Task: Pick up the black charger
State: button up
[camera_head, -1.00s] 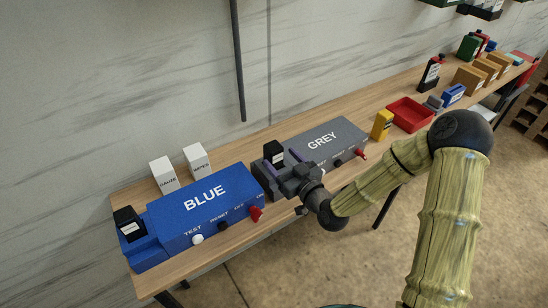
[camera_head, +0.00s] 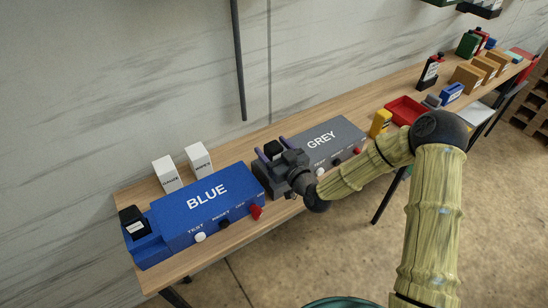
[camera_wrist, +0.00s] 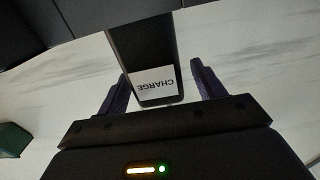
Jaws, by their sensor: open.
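A black charger (camera_head: 274,148) stands upright at the left end of the grey unit, in its dark holder. In the wrist view the charger (camera_wrist: 150,45) is upside down, with a white label reading "CHARGE". My gripper (camera_wrist: 159,75) is open, with one purple finger on each side of the charger and a visible gap on the right. In the head view my gripper (camera_head: 270,147) hides part of the charger and its holder. A second black block (camera_head: 132,217) with a white label sits in the blue unit's holder at the far left.
The blue unit (camera_head: 206,212) is just left of my gripper and the grey unit (camera_head: 335,138) just right. Two white boxes (camera_head: 199,158) stand behind the blue unit. A yellow item (camera_head: 380,122) and a red tray (camera_head: 407,106) are farther right on the wooden table.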

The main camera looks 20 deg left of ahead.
jog(key=c, duration=1.2)
jog(key=shift+r, duration=0.1)
notch_tip(320, 180, up, 10)
jog(key=shift+f+b, duration=0.1)
jog(key=shift+b, duration=0.9)
